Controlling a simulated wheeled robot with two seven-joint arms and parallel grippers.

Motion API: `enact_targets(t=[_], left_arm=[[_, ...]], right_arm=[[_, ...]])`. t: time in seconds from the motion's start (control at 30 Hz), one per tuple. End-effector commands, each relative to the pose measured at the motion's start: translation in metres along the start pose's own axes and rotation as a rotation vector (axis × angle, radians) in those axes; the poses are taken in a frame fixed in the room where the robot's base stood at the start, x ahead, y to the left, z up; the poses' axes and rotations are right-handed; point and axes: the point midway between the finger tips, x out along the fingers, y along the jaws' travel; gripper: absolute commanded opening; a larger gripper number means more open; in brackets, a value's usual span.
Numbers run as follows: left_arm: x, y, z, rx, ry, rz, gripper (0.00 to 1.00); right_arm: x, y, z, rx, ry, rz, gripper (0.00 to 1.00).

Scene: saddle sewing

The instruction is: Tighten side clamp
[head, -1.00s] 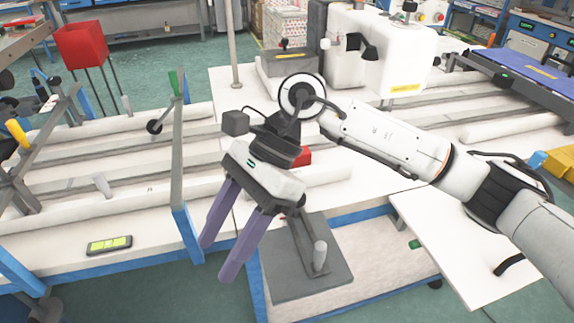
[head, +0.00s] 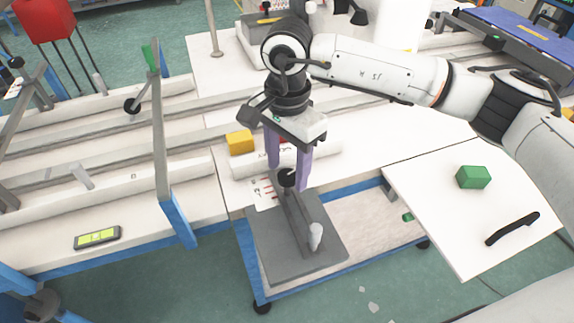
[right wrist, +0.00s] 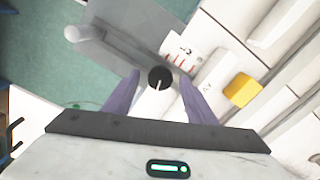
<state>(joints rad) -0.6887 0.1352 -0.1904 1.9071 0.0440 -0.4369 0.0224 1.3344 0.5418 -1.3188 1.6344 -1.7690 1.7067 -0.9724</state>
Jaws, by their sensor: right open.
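The side clamp (head: 299,222) is a grey bar on a dark grey plate (head: 272,250), with a black round knob (head: 288,177) at its far end and a pale upright post (head: 316,236) at its near end. My right gripper (head: 288,180) points down, its two purple fingers apart on either side of the knob. In the right wrist view the knob (right wrist: 160,77) shows between the open fingers (right wrist: 158,85). I cannot tell whether either finger touches it. My left gripper is not in view.
A yellow block (head: 240,142) lies beside the gripper on the white bench. A marked white card (head: 264,194) lies by the plate. A green block (head: 473,177) and a black handle (head: 513,229) lie on the right board. A grey upright post (head: 160,130) stands left of the gripper.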

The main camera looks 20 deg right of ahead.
Motion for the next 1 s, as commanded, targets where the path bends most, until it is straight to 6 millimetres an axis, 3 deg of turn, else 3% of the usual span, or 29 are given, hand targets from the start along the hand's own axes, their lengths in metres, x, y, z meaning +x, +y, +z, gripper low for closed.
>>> enact_targets(t=[0.4,0.67,1.0], left_arm=[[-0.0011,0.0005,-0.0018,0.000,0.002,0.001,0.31],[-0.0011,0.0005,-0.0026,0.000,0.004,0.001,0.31],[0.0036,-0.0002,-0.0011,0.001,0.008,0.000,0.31]], right_arm=[[0.0114,0.0000,0.0000,0.000,-0.001,-0.001,0.51],[0.0111,0.0000,0.0001,0.000,-0.001,-0.001,0.10],[0.0120,-0.0004,0.0003,0.050,-0.001,-0.002,0.10]])
